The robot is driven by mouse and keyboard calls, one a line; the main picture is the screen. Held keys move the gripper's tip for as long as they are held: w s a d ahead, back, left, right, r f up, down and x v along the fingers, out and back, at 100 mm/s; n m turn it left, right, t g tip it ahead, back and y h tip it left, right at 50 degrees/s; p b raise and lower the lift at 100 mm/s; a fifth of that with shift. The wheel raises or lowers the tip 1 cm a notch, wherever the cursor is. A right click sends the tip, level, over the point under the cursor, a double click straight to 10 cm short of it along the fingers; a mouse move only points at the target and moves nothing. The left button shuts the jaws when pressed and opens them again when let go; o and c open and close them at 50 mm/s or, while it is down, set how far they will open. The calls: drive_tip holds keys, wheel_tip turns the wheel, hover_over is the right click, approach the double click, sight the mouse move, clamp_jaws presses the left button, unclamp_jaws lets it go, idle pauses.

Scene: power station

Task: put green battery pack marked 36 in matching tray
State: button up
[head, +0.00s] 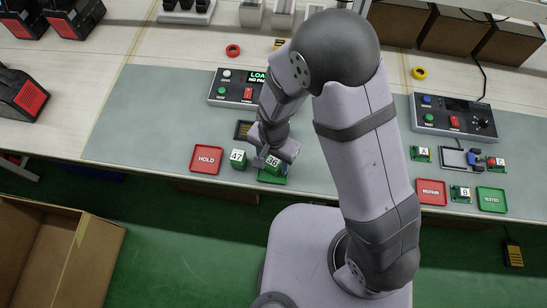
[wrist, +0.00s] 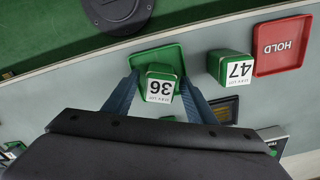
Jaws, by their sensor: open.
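The green battery pack marked 36 (head: 272,163) stands upright at the green tray (head: 266,179) near the bench's front edge. In the wrist view, the pack (wrist: 161,83) overlaps the green tray (wrist: 142,60) and appears to be inside it. My gripper (wrist: 160,84) is open, with one blue-grey finger on each side of the pack. I cannot tell if either finger touches it. In the head view my gripper (head: 272,155) is just above and around the pack. Any label on the green tray is hidden by the pack or too small to read.
A green pack marked 47 (head: 238,159) stands just left, beside the red HOLD tray (head: 206,159). A tester box (head: 236,89) and a dark socket (head: 243,130) lie behind. More trays and packs marked A and B are at the right. The mat left of HOLD is clear.

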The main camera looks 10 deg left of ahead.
sight(274, 160)
wheel_tip(274, 160, up, 12)
drive_tip(key=b, duration=0.1)
drive_tip(key=shift+r, duration=0.2)
idle(0.5)
drive_tip(key=shift+d, duration=0.1)
drive_tip(key=s+d+n, duration=0.2)
drive_tip(key=d, duration=0.8)
drive_tip(key=s+d+r+n, duration=0.1)
drive_tip(key=s+d+n, duration=0.1)
drive_tip(key=d, duration=0.8)
drive_tip(key=shift+d+r+n, duration=0.15)
drive_tip(key=shift+r+n, duration=0.1)
drive_tip(key=shift+n, duration=0.05)
idle(0.9)
